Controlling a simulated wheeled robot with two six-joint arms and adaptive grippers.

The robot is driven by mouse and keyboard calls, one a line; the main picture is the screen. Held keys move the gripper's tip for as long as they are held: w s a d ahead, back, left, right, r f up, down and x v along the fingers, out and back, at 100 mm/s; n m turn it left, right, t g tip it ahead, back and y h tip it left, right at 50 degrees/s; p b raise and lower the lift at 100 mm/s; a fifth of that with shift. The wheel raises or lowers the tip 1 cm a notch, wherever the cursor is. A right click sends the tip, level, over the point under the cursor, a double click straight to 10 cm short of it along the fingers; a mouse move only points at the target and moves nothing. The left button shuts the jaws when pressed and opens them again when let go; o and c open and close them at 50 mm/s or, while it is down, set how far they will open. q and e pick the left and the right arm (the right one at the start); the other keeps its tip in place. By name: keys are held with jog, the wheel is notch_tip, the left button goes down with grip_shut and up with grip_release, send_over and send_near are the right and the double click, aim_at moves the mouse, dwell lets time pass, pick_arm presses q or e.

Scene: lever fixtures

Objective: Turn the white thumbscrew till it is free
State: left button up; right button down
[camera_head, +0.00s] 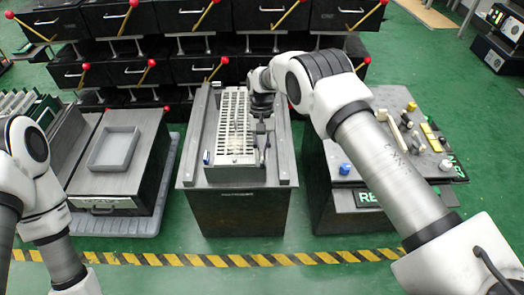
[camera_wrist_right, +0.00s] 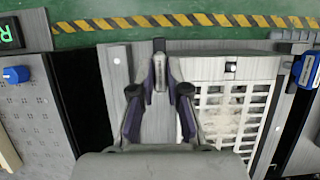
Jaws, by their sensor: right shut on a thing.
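My right gripper (camera_head: 262,119) reaches down onto the right side of the white slotted grate (camera_head: 231,125) on the middle stand. It also shows in the right wrist view (camera_wrist_right: 160,72), with its fingers closing in beside a narrow grey bar with a dark end (camera_wrist_right: 160,48). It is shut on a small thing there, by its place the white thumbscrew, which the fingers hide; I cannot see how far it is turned. The grate also shows in the right wrist view (camera_wrist_right: 232,88). My left arm is at the left edge; its gripper is out of view.
The right stand (camera_head: 345,162) carries a blue knob (camera_head: 345,168) and several small fittings. A grey tray (camera_head: 115,148) sits on the left stand. Black drawers with red-tipped levers line the back. Green floor with a yellow-black stripe (camera_head: 215,260) lies in front.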

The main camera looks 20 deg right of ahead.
jog(key=c, duration=1.2)
grip_release()
jog(key=shift+o, duration=0.2)
jog(key=shift+r, duration=0.1)
jog(key=v, duration=1.2)
jog(key=shift+d, duration=0.1)
